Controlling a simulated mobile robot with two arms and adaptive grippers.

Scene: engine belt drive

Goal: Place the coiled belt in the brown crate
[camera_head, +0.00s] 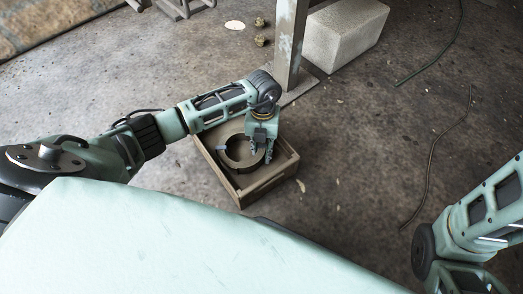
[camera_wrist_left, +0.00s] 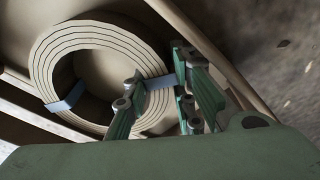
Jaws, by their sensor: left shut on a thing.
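The coiled belt (camera_head: 240,152) is a flat ring of several wound layers with blue bands around it. In the head view it shows within the walls of the brown crate (camera_head: 262,188). My left gripper (camera_head: 262,155) is over the crate, at the right side of the coil. In the left wrist view the gripper's fingers (camera_wrist_left: 160,102) are shut on the right part of the coiled belt (camera_wrist_left: 42,62), one finger inside the ring and one outside, near a blue band. I cannot tell whether the coil touches the crate floor. My right gripper is not in view.
A post (camera_head: 289,40) stands on a base plate just behind the crate. A pale block (camera_head: 345,35) lies to its right. Thin cables (camera_head: 432,165) lie on the open concrete floor at the right. My right arm shows at the lower right.

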